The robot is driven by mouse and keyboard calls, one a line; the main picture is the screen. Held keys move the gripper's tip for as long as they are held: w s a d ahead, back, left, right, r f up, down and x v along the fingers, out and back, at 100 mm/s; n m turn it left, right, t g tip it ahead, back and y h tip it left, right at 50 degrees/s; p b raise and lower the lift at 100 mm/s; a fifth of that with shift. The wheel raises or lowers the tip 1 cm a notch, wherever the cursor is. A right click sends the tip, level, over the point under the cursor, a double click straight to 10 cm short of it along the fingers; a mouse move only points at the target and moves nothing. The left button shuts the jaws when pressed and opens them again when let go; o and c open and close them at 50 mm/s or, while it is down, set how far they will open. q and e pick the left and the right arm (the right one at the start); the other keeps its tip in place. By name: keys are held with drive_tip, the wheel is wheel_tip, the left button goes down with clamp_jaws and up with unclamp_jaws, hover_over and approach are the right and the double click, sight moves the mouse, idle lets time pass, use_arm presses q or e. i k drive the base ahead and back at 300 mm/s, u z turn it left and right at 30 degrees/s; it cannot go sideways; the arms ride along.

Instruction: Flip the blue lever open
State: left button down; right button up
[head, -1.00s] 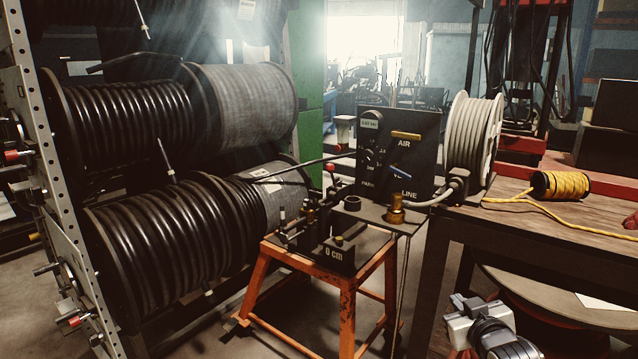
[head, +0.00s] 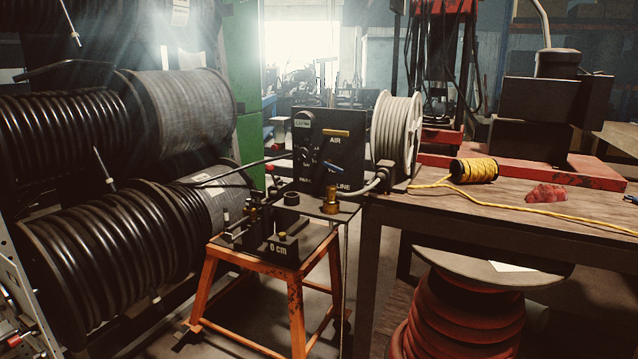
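A small blue lever (head: 333,167) sits on the front of a black control panel (head: 326,133), between the printed words AIR and LINE. It slants down to the right. The panel also carries a yellow bar handle (head: 336,133) near its top and a dial at its left. The panel stands behind the crimper machine (head: 278,225) on an orange stand. Neither of my grippers shows in the head view now.
A wooden workbench (head: 560,212) at the right holds a white hose reel (head: 396,132), a yellow rope spool (head: 473,170) and a red cloth (head: 545,193). Large black hose reels (head: 110,250) fill the left. A red coil (head: 465,318) stands under the bench. Some floor shows around the orange stand (head: 297,310).

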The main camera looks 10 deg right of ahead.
sight(327, 162)
drive_tip(key=u, duration=1.3)
drive_tip(key=i, duration=1.55)
drive_tip(key=z, duration=1.15)
drive_tip(key=i, duration=0.9)
drive_tip(key=z, duration=0.95)
